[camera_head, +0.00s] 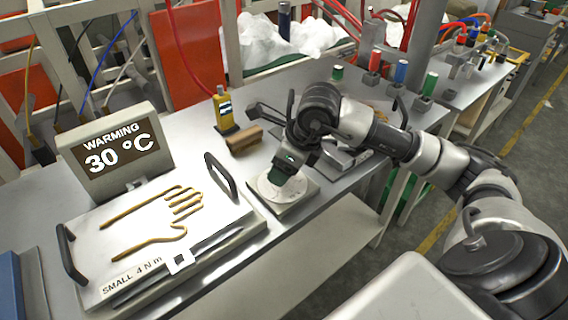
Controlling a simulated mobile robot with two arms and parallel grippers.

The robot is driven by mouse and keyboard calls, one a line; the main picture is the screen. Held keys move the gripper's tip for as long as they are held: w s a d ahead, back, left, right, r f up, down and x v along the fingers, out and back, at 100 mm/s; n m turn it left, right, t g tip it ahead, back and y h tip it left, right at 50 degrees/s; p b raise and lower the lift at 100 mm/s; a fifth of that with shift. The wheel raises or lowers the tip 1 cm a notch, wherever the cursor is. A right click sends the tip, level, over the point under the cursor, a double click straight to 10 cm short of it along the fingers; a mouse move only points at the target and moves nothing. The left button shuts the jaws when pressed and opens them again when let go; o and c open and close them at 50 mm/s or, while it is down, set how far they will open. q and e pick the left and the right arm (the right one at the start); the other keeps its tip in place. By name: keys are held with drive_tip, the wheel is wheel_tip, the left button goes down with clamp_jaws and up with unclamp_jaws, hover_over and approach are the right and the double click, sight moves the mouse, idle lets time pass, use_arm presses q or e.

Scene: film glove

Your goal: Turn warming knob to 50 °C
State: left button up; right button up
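The warming display (112,152) at the left reads "WARMING 30 °C". A round white dial (268,190) lies on a small flat plate on the bench, right of the glove panel. My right gripper (284,178) comes down from above onto this dial. A dark green piece sits at the dial's top where the gripper meets it; I cannot tell if it is the knob itself. The fingertips are hidden by the wrist and by this piece, so their grip does not show clearly. My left gripper is not in view.
A light panel (100,237) with a yellow glove outline and black handles lies left of the dial. A yellow device (222,108) and a brown block (244,139) stand behind the dial. Several coloured cylinders stand at the back right. The bench's front edge is close to the dial.

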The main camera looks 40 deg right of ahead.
drive_tip(key=v, duration=1)
drive_tip(key=shift+s+r, duration=0.15)
drive_tip(key=shift+r, duration=0.15)
drive_tip(key=shift+f, duration=0.1)
